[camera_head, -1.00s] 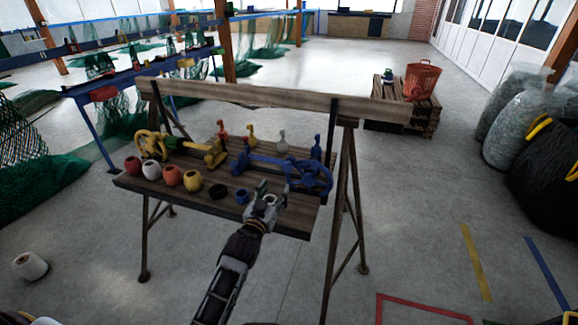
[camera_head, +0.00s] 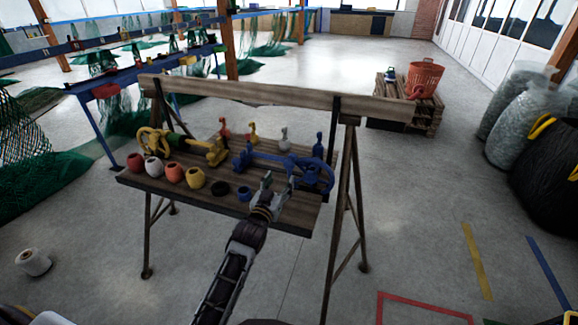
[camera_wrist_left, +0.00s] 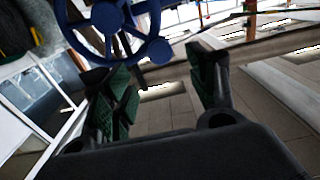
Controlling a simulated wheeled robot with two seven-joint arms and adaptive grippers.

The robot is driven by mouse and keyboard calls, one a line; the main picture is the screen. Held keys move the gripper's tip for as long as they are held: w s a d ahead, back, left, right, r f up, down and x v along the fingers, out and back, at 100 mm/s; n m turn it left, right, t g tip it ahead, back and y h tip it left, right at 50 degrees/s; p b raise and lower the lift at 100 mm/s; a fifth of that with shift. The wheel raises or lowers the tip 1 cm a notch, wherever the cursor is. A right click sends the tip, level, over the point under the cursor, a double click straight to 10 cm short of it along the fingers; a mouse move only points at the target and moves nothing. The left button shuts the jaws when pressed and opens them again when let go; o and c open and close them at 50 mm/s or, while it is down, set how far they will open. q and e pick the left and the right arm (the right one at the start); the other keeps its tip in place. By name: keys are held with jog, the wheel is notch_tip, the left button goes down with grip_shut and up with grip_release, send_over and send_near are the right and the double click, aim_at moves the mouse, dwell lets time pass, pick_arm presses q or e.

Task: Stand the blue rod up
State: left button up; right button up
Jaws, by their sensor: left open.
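The blue rod (camera_head: 283,160) lies along the right part of the wooden bench (camera_head: 262,215). Its round blue handwheel (camera_head: 321,174) is at the right end. My left gripper (camera_head: 279,183) is open and empty, just in front of the rod near the wheel. In the left wrist view the blue wheel (camera_wrist_left: 155,20) shows at the top left, beyond and apart from the open fingers (camera_wrist_left: 163,88). The rest of the rod is not clear there. My right gripper does not show.
A yellow rod with a wheel (camera_head: 185,143) lies on the left of the bench. Several balls of twine, a black ring (camera_head: 220,190) and a blue ring (camera_head: 244,194) sit along the front. Small upright pieces stand behind. A raised back plank (camera_head: 280,95) crosses the far side.

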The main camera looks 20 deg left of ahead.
aim_at(288, 166)
pick_arm(q)
jog(key=shift+w+d, duration=0.15)
jog(key=shift+w, duration=5.1)
grip_shut()
